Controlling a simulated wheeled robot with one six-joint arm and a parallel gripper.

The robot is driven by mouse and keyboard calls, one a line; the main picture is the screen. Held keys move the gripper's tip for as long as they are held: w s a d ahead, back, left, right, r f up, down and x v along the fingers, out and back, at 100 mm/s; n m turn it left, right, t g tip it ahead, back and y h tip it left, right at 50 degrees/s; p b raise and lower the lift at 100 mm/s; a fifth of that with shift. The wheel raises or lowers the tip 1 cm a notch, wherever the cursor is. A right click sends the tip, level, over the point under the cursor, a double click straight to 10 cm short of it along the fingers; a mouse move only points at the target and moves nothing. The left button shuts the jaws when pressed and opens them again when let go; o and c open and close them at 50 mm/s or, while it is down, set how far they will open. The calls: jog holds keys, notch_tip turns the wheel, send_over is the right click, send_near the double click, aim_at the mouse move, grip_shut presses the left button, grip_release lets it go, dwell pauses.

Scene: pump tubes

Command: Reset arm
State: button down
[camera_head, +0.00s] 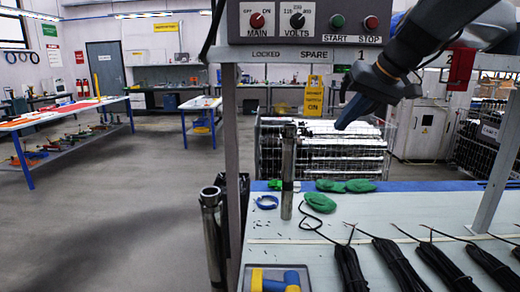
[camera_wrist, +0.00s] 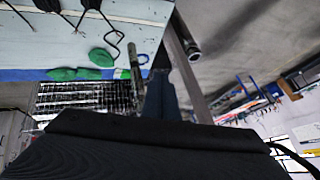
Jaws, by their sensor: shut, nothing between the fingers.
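My gripper (camera_head: 345,118) is in the upper right of the head view, at the end of my dark arm. It is raised above the workbench and points down to the left. Its blue fingers are together with nothing between them. In the wrist view the closed fingers (camera_wrist: 160,88) show at the middle, over a large dark part of my own wrist. A metal pump tube (camera_head: 288,170) stands upright on the bench, left of my gripper and apart from it. The tube also shows in the wrist view (camera_wrist: 135,62), beside the fingers.
A wire cage (camera_head: 330,150) stands behind.

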jog(key=s+a+f+g+h, duration=0.1)
jog(key=s+f+g+h, duration=0.1)
jog(key=s+f, duration=0.9)
jog(key=s+a+f+g+h, duration=0.1)
jog(key=s+f+g+h, duration=0.1)
jog(key=s+f, duration=1)
notch_tip(320, 180, down, 8)
jog(key=shift+s+f+m+g, duration=0.15)
jog(key=shift+f+m+g, duration=0.2)
jog(key=shift+g, duration=0.35)
jog(key=shift+r, duration=0.15)
